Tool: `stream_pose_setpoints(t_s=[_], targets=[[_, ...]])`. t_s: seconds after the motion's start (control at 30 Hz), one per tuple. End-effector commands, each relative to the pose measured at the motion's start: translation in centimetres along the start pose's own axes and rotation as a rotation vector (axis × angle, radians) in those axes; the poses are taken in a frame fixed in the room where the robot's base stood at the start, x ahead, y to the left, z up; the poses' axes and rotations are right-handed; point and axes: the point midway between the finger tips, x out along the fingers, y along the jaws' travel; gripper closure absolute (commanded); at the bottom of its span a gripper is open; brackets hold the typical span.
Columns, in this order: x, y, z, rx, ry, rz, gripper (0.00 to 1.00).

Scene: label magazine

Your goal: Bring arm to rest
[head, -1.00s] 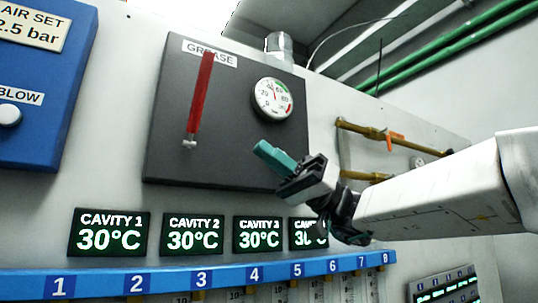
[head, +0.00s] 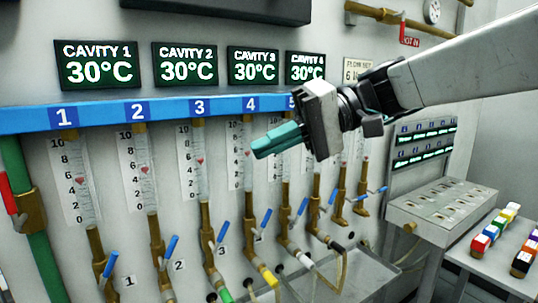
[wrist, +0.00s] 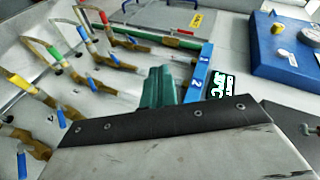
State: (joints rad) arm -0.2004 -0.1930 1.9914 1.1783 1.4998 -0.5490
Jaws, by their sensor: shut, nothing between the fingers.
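My gripper (head: 278,141) has teal fingers, which are shut with nothing between them. In the head view it comes in from the upper right on my white arm and points left. Its fingertips appear in front of the panel, near the flow tubes under numbers 4 and 5, and hide part of them. In the wrist view the teal fingers (wrist: 158,86) show behind the dark edge of the gripper body. I cannot tell how far the fingers are from the panel.
A blue numbered rail (head: 100,115) runs above several flow tubes with blue-handled valves (head: 169,247). Cavity displays (head: 186,64) read 30°C. A metal box (head: 440,208) and coloured blocks (head: 480,243) stand at the right. A blue box (wrist: 285,50) shows in the wrist view.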

Motion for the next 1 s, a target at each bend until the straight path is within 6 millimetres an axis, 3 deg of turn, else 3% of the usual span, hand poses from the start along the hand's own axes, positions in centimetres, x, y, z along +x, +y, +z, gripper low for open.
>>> stream_pose_setpoints(t_s=[0.03, 0.1, 0.3, 0.4, 0.5, 0.63, 1.0], targets=[[-0.3, 2.6, 2.8, 0.078, -0.024, 0.123, 1.0], [-1.1, 6.4, 6.7, 0.184, -0.048, 0.299, 1.0], [-6.0, 15.6, 17.9, 0.392, -0.048, 0.799, 1.0], [-9.0, 18.9, 23.2, 0.434, -0.027, 1.024, 1.0], [-11.1, 20.5, 26.8, 0.427, -0.02, 1.165, 1.0], [-11.9, 20.6, 28.8, 0.42, 0.003, 1.211, 1.0], [-12.3, 20.2, 28.8, 0.419, 0.033, 1.215, 1.0]])
